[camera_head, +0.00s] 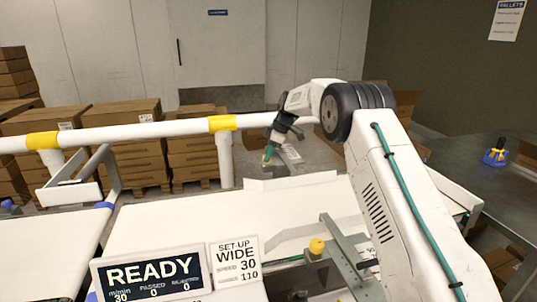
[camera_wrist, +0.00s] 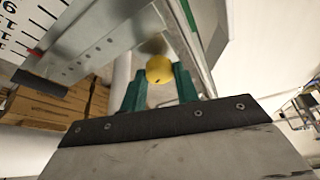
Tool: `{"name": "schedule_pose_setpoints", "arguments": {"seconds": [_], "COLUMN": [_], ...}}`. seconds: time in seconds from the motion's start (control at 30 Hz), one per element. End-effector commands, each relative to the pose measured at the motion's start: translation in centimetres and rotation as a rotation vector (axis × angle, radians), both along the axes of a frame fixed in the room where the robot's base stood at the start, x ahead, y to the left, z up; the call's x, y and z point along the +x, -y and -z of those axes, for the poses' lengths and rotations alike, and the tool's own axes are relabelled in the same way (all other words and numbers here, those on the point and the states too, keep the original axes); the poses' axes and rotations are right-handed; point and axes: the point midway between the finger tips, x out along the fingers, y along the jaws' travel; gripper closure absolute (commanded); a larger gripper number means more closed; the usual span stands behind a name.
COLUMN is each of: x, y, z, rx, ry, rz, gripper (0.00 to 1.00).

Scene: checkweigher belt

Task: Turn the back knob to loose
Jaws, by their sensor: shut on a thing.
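The back knob (camera_wrist: 159,68) is a round yellow knob on a grey metal bracket, seen close in the wrist view. My gripper (camera_wrist: 157,86) has its two green fingers shut on it, one on each side. In the head view my gripper (camera_head: 267,154) is at the far side of the belt, and the back knob is mostly hidden there by the fingers. A second yellow knob, the front one (camera_head: 317,246), sits on the near bracket, apart from my gripper. Whether the back knob is tight or loose cannot be told.
A white scale (camera_wrist: 25,30) with a red pointer lies beside the bracket. A display (camera_head: 150,277) reads READY; a set-up card (camera_head: 235,262) reads WIDE, 30, 110. A white rail (camera_head: 180,130) runs behind the belt (camera_head: 170,220). Stacked boxes (camera_head: 125,150) stand beyond.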

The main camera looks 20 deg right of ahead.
Motion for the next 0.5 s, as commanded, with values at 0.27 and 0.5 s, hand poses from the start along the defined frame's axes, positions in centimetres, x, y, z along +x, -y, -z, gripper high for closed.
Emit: {"name": "schedule_pose_setpoints", "arguments": {"seconds": [0.27, 0.5], "x": [0.03, 0.03], "y": [-0.01, -0.02], "z": [0.08, 0.06], "rx": [-0.001, -0.001], "ry": [-0.001, -0.001], "rz": [-0.058, -0.064], "gripper": [0.92, 0.92]}}
